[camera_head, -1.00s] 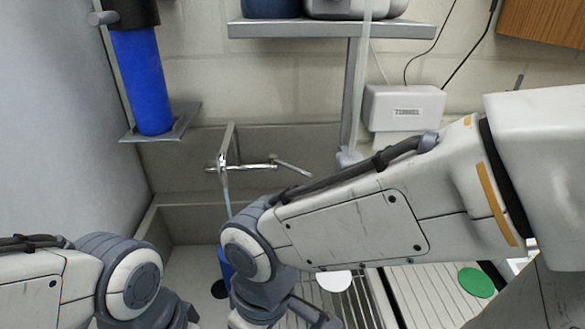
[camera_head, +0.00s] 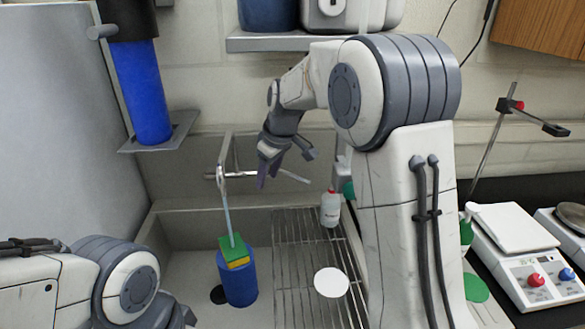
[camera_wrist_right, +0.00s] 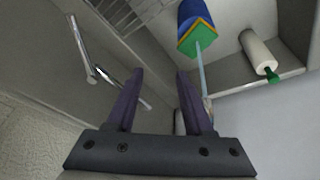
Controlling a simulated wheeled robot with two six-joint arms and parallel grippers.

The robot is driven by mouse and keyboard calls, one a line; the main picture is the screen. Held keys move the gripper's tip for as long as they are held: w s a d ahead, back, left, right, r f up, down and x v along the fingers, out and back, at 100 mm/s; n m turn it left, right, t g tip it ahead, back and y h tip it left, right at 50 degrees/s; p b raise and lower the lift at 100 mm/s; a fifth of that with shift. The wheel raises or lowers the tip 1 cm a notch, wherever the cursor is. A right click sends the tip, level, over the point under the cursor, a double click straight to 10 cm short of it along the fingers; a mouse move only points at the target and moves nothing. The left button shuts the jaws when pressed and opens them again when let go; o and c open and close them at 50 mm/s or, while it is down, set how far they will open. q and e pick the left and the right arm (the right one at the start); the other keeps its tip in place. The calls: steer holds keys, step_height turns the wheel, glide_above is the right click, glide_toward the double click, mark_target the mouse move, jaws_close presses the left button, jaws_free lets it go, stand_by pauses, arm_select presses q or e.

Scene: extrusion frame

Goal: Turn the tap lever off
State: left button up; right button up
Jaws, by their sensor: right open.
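The tap (camera_head: 222,178) stands at the sink's back wall, and a thin stream runs from its spout. Its silver lever (camera_head: 294,177) sticks out to the right. My right gripper (camera_head: 268,180) hangs over the tap's crossbar, left of the lever, with its dark purple fingers apart and empty. In the right wrist view, the open fingers of the right gripper (camera_wrist_right: 160,72) have a bar, which looks like the lever (camera_wrist_right: 80,45), to the left of the left finger. Contact cannot be told. My left arm shows at lower left; its gripper is out of view.
A blue cylinder (camera_head: 238,284) with a green and yellow sponge (camera_head: 234,252) stands under the stream. A wire rack (camera_head: 300,235) holds a white bottle (camera_head: 331,208) and a white disc (camera_head: 331,282). A shelf (camera_head: 268,42) hangs above. Scales (camera_head: 530,265) stand at right.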

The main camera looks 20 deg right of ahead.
steer(key=t, duration=0.1)
glide_toward(298, 177)
steer(key=shift+h, duration=0.4)
steer(key=p+x, duration=0.1)
steer(key=x, duration=0.1)
steer(key=p+x, duration=0.1)
steer(key=x, duration=0.2)
steer(key=p+x, duration=0.2)
steer(key=x, duration=0.1)
steer(key=shift+w+a, duration=0.35)
steer(key=shift+w, duration=0.05)
jaws_close()
